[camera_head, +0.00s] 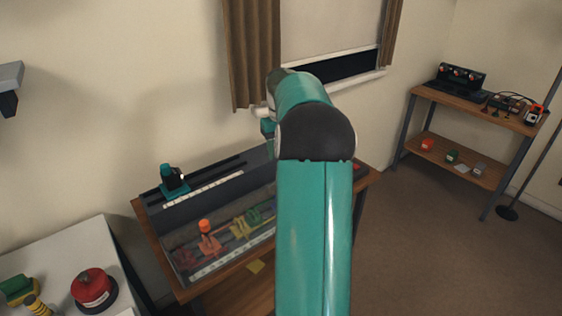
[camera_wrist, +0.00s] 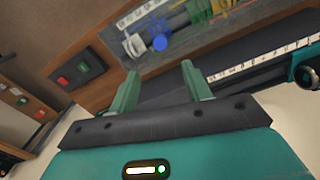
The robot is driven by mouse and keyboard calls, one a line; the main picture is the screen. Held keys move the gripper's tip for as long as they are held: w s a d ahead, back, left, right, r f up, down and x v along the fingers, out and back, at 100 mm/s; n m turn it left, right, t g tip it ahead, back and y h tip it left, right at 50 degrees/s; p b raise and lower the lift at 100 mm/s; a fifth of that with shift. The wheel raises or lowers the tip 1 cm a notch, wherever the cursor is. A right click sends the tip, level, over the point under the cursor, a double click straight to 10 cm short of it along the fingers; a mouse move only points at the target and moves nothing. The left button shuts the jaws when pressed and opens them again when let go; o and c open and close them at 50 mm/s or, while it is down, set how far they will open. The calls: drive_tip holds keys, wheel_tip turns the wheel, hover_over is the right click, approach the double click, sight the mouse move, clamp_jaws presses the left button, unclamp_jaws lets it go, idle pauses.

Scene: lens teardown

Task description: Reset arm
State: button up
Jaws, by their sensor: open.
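My teal arm (camera_head: 313,230) rises in the middle of the head view and bends away toward the wall above the workbench. In the wrist view my gripper (camera_wrist: 157,82) has two green fingers set wide apart. It is open, with nothing between the fingers.
The wooden bench (camera_head: 160,247) carries a grey tray with orange, yellow and green parts. A teal device (camera_head: 173,180) sits on its back left. A white table with a red round item (camera_head: 93,287) is at lower left. A shelf (camera_head: 470,108) stands right, with open floor before it.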

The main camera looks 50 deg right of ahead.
drive_tip(key=shift+r, duration=0.3)
idle(0.4)
drive_tip(key=a+r+n+t+h, duration=0.1)
drive_tip(key=a+r, duration=0.3)
drive_tip(key=a, duration=0.9)
drive_tip(key=a+r+n+t+h, duration=0.15)
drive_tip(key=a+r, duration=0.35)
drive_tip(key=a, duration=0.9)
drive_tip(key=s+a+f+n+t+y, duration=0.1)
drive_tip(key=s+a+f, duration=0.1)
drive_tip(key=s+a, duration=0.5)
drive_tip(key=s+a+f+n+t+y, duration=0.1)
drive_tip(key=s+a+f+n+t, duration=0.1)
drive_tip(key=s+a, duration=0.6)
drive_tip(key=a, duration=0.3)
drive_tip(key=shift+a+f, duration=0.35)
drive_tip(key=shift+f, duration=0.05)
